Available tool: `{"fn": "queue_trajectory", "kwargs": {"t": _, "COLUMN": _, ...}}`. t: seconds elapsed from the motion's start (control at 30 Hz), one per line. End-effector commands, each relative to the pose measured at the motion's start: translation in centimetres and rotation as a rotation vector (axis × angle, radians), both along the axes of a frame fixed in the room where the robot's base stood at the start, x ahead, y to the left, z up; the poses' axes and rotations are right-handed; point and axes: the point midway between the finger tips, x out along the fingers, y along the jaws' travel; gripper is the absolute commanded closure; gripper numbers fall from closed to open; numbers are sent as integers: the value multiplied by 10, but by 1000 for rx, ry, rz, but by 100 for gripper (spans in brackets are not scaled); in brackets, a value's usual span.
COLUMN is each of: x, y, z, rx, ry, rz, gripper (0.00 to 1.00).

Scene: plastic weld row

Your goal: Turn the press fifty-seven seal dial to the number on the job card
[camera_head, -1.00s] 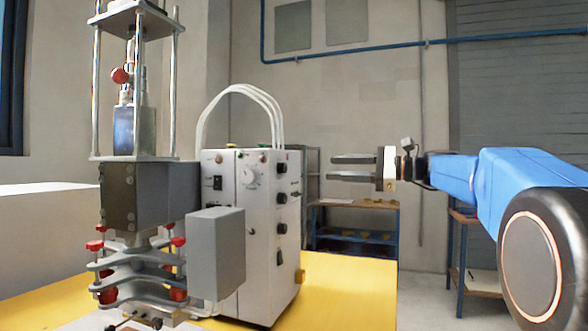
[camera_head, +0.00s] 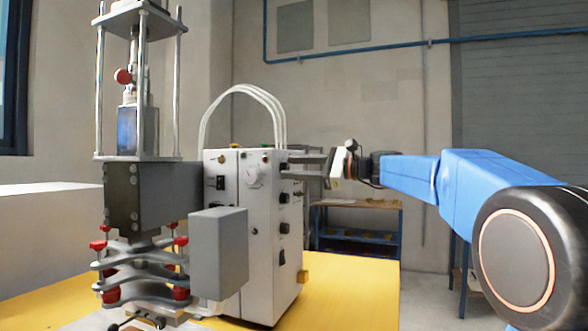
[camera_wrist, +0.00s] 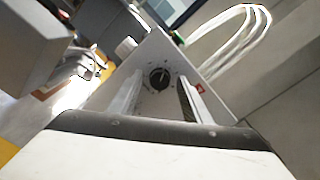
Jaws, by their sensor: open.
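A white control box (camera_head: 230,235) stands on the yellow bench top beside the press. My gripper (camera_head: 291,167) is open and empty at the upper right side of the box. In the wrist view its fingers (camera_wrist: 160,92) lie either side of the black dial, apparently short of it. I cannot make out a job card.
The press (camera_head: 150,195), with red knobs and metal rods, stands left of the box. A grey block (camera_head: 218,255) juts out in front of the box. White hoses (camera_head: 243,93) arch above it. A blue-framed table (camera_head: 357,228) stands behind. The yellow bench top (camera_head: 345,290) is clear at right.

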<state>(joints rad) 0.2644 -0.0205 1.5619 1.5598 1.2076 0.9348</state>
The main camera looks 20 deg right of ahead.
Motion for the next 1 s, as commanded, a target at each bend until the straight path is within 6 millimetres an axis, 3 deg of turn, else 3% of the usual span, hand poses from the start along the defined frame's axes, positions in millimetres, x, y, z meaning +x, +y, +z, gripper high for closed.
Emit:
{"fn": "queue_trajectory", "kwargs": {"t": 0.37, "x": 3, "y": 3, "z": 0, "rx": 0, "ry": 0, "rz": -1, "gripper": 56}}
{"fn": "queue_trajectory", "kwargs": {"t": 0.53, "x": 3, "y": 3, "z": 0, "rx": -1, "ry": 0, "rz": -1, "gripper": 97}}
{"fn": "queue_trajectory", "kwargs": {"t": 1.0, "x": 2, "y": 3, "z": 0, "rx": -52, "ry": -71, "rz": -1, "gripper": 97}}
